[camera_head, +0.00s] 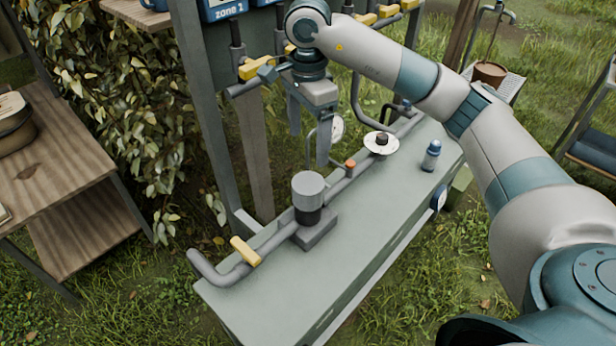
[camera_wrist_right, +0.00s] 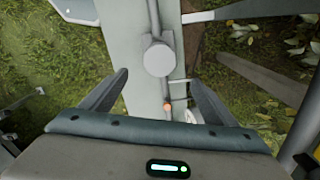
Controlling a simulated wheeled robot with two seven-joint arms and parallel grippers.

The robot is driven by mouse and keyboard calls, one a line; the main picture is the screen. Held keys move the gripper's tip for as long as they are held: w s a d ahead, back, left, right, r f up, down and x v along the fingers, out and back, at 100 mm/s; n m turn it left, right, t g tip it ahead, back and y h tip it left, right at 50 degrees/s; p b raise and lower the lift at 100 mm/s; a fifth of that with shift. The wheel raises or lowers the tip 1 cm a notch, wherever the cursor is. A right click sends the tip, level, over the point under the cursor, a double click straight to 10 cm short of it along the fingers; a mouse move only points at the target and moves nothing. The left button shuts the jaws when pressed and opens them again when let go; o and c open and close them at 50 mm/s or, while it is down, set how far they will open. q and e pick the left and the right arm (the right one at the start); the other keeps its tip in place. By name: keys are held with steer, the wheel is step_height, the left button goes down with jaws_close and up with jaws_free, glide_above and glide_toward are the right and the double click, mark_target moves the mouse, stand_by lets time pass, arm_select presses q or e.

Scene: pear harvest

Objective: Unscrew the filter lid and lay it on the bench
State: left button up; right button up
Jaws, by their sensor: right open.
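The filter lid (camera_head: 308,187) is a light grey cylinder cap sitting upright on the dark filter body (camera_head: 308,214), near the middle of the bench (camera_head: 375,215). In the right wrist view the lid (camera_wrist_right: 158,60) is a round grey disc ahead of the fingertips, roughly centred between them. My right gripper (camera_head: 308,150) is open and empty, fingers pointing down, above and behind the lid and apart from it. Its two fingers also show in the wrist view (camera_wrist_right: 158,80). My left gripper is in neither view.
A grey pipe with a yellow-handled valve (camera_head: 245,251) runs along the bench. An orange-capped fitting (camera_head: 350,165), a white disc (camera_head: 381,146) with a dark knob and a blue-capped bottle (camera_head: 431,158) stand farther back. The bench's front right surface is clear. A wooden table (camera_head: 75,150) stands left.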

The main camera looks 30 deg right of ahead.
mark_target(308, 183)
step_height(308, 183, down, 10)
steer(key=shift+r+p, duration=0.15)
steer(key=shift+p, duration=1.1)
step_height(308, 183, down, 5)
steer(key=shift+r+p, duration=0.1)
steer(key=shift+p, duration=0.6)
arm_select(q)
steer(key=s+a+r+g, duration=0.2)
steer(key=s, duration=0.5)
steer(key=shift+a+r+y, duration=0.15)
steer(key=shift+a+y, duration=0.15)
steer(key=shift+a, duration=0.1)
arm_select(e)
steer(key=shift+f, duration=0.95)
steer(key=shift+c, duration=0.7)
steer(key=c, duration=0.9)
